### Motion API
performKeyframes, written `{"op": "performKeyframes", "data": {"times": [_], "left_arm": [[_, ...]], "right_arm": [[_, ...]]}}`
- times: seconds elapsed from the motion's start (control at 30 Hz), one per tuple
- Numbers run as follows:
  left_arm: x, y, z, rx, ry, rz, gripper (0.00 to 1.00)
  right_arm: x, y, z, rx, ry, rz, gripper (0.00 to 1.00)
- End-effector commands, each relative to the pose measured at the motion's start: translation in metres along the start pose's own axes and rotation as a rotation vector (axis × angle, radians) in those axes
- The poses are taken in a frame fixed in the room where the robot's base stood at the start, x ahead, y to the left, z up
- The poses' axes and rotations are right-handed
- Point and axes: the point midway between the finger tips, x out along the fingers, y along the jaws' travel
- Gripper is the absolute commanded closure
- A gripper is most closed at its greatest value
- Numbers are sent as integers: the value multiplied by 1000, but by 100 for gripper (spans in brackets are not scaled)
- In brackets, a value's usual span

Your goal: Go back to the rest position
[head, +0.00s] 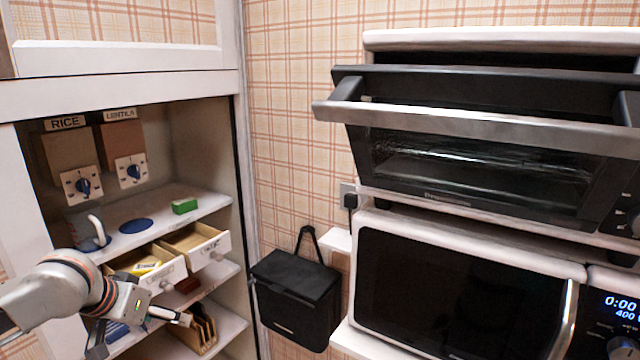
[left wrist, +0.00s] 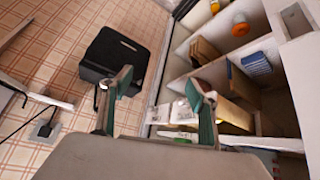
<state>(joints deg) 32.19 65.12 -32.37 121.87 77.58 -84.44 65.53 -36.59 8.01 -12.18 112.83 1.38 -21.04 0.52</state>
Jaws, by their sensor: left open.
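My left arm comes in from the lower left in the head view. My left gripper (head: 142,328) is in front of the lower shelves of the open cabinet, below the pulled-out drawers. In the left wrist view its two fingers are spread apart with nothing held between them, and the left gripper (left wrist: 158,92) has the black bag and the cabinet shelves beyond it. My right gripper is in neither view.
Two small drawers (head: 222,245) stick out of the cabinet near my left arm. A black bag (head: 296,299) hangs on the plaid wall. A toaster oven (head: 480,165) sits above a microwave (head: 450,290) at right. A mug (head: 88,232) stands on the upper shelf.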

Motion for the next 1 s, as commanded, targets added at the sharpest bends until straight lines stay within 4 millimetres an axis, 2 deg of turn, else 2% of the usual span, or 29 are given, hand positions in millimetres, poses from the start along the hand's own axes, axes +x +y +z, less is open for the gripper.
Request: {"op": "performKeyframes", "data": {"times": [0.03, 0.2, 0.37, 0.5, 0.63, 0.8, 0.9, 1.0], "left_arm": [[21, 18, 14, 16, 3, 44, 40], [78, 73, 54, 80, 79, 165, 40], [116, 114, 101, 115, 163, 231, 40], [138, 139, 149, 138, 235, 242, 40], [150, 154, 200, 161, 288, 214, 40], [151, 164, 271, 211, 328, 137, 40], [146, 166, 305, 246, 335, 91, 40], [142, 168, 329, 276, 335, 57, 40]], "right_arm": [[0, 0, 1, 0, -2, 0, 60], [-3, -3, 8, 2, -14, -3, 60], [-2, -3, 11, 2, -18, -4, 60], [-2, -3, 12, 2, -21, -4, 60], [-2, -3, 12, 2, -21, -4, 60], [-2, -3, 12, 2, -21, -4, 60], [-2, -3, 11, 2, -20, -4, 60], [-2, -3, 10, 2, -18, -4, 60]]}}
